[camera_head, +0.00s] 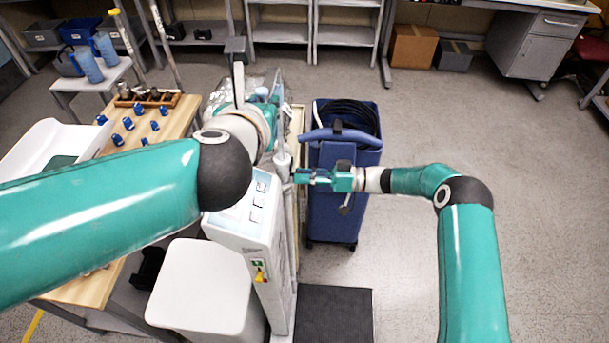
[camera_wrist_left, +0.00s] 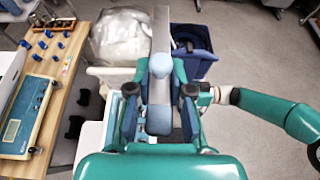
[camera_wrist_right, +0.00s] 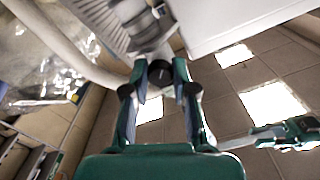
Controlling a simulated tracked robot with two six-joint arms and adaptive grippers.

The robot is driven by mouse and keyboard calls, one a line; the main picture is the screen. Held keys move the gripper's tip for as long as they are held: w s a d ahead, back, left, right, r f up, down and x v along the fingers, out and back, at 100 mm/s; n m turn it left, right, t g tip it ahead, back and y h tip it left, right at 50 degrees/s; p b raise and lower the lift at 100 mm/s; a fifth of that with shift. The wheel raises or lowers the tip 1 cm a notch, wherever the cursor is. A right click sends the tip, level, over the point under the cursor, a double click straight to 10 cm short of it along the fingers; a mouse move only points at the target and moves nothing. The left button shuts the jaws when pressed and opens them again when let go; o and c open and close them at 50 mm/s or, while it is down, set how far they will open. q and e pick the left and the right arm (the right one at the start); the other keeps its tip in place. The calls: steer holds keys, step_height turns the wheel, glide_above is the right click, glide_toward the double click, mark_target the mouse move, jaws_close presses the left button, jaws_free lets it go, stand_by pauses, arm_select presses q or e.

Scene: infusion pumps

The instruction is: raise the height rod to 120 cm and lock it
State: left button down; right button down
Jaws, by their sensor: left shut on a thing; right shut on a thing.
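The height rod (camera_wrist_left: 160,28) is a flat grey bar that runs up from between my left fingers in the left wrist view. It also shows upright in the head view (camera_head: 238,85), above the white scale column (camera_head: 283,230). My left gripper (camera_wrist_left: 160,92) is shut on the rod's pale grey-blue part; in the head view it is mostly behind my arm. My right gripper (camera_head: 303,177) is level beside the column, shut on a small dark knob (camera_wrist_right: 160,72), seen from below in the right wrist view. The rod's scale marks cannot be read.
A blue bin cart (camera_head: 335,190) with a coiled black hose stands right behind my right gripper. A wooden table (camera_head: 175,125) with blue clamps is at the left, and a white stool-like seat (camera_head: 205,285) is in front. A black mat (camera_head: 335,312) lies below. The floor at the right is clear.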

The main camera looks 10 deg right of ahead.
steer(key=shift+w+d, duration=0.1)
steer(key=shift+w, duration=0.05)
steer(key=c, duration=0.9)
jaws_free()
steer(key=shift+c, duration=0.2)
steer(key=s+d, duration=0.2)
steer(key=d, duration=0.9)
steer(key=shift+s+d, duration=0.2)
steer(key=shift+d, duration=0.15)
